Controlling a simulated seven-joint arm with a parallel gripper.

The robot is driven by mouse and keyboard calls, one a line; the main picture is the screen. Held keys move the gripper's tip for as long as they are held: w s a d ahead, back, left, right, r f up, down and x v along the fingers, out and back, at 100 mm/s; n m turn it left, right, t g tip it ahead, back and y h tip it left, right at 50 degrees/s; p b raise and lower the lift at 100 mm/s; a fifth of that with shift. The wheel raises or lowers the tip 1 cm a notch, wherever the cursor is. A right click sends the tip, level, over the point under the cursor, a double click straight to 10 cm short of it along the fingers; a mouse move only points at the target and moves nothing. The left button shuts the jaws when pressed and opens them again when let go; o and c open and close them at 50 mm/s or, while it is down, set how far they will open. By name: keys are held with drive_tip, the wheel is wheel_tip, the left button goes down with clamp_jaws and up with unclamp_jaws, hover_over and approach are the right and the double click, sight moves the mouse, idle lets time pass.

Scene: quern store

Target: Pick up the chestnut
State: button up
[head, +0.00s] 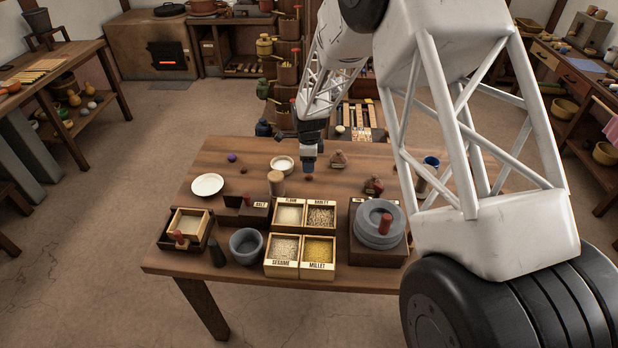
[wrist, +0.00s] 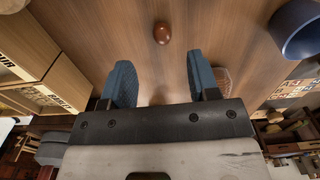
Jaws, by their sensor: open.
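The chestnut (wrist: 162,33) is a small, glossy reddish-brown nut on the wooden table, in the upper middle of the wrist view. In the head view a small brown spot just below my gripper looks like the same chestnut (head: 309,178). My gripper (head: 309,168) is over the table with its jaws pointing down. In the wrist view its two blue fingers (wrist: 158,80) are spread apart with nothing between them. The chestnut shows beyond the fingertips, in line with the gap and apart from both fingers.
A small bowl (head: 283,164) and a wooden cylinder (head: 276,182) stand left of my gripper. Labelled grain boxes (head: 304,229) are nearer the front, beside a grey quern (head: 379,224). A brown pouch-like item (head: 338,159) is close on the right. Bare wood surrounds the chestnut.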

sight(309, 176)
drive_tip(key=shift+f, duration=0.35)
drive_tip(key=shift+f, duration=0.1)
drive_tip(key=shift+w+f, duration=0.15)
drive_tip(key=shift+f, duration=2.35)
clamp_jaws()
